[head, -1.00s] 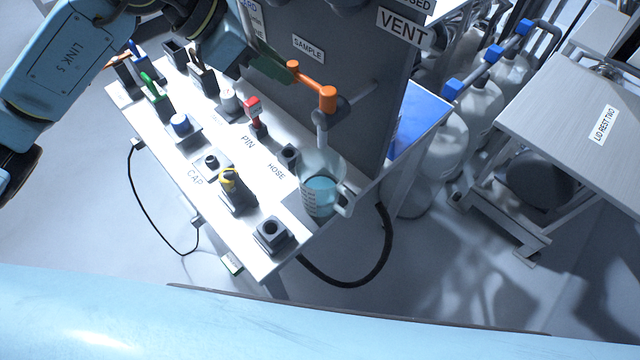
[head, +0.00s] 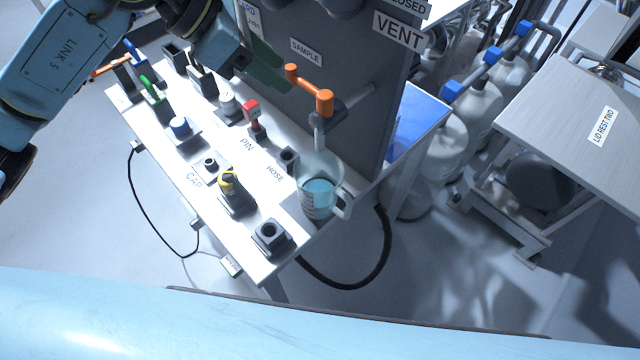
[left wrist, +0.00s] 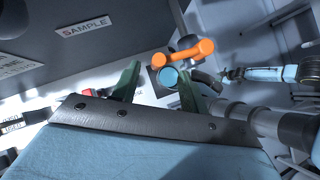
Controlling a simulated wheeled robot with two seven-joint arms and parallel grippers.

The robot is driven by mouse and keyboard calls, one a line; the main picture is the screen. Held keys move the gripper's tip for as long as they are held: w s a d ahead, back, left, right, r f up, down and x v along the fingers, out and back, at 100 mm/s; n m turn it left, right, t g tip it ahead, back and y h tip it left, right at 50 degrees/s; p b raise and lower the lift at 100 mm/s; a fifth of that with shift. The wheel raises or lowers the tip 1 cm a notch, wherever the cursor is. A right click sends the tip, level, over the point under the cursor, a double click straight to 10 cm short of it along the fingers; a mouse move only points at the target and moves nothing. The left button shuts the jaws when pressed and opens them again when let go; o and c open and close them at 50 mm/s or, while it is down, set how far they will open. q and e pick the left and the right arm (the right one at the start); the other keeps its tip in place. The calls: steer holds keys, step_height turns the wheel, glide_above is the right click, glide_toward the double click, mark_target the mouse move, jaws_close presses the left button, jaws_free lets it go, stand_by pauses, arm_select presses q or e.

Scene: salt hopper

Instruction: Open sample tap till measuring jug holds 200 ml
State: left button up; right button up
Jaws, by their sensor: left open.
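The orange sample tap handle (head: 308,86) sticks out from the grey panel under the SAMPLE label (head: 306,52); it also shows in the left wrist view (left wrist: 183,52). The clear measuring jug (head: 321,186) stands upright below the tap spout, with blue liquid in its lower part. Its marks are too small to read, and I cannot tell whether liquid is flowing.
The white bench (head: 262,160) holds several small fittings, including a red-topped pin (head: 251,110) and a yellow-topped piece (head: 230,184). A black hose (head: 370,270) hangs below. A LID REST TWO table (head: 570,110) and white containers (head: 478,105) are on the right.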

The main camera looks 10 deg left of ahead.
arm_select(q)
steer(key=p+v, duration=0.1)
steer(key=v, duration=0.3)
steer(key=shift+f, duration=0.1)
stand_by(0.3)
